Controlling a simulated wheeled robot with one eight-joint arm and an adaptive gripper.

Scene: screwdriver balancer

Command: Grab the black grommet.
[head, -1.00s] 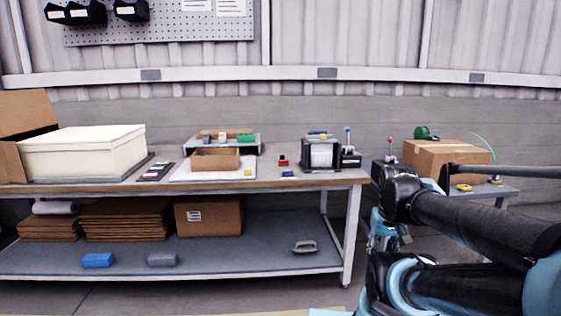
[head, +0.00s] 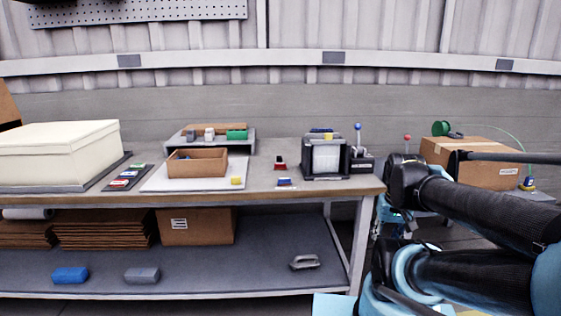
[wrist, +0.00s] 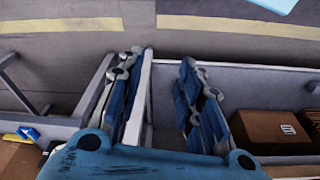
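I cannot make out a black grommet for certain in either view. A small dark piece (head: 455,135) lies beside the green reel (head: 441,128) on top of the cardboard box at the right; it is too small to identify. In the head view my arm fills the lower right, and I cannot make out the gripper there.
A workbench (head: 262,177) carries an open cardboard tray (head: 197,163), a white lidded box (head: 60,150) and a black-framed fixture (head: 326,158). A large cardboard box (head: 480,160) stands behind my arm. Floor with a yellow stripe (wrist: 240,27) shows in the wrist view.

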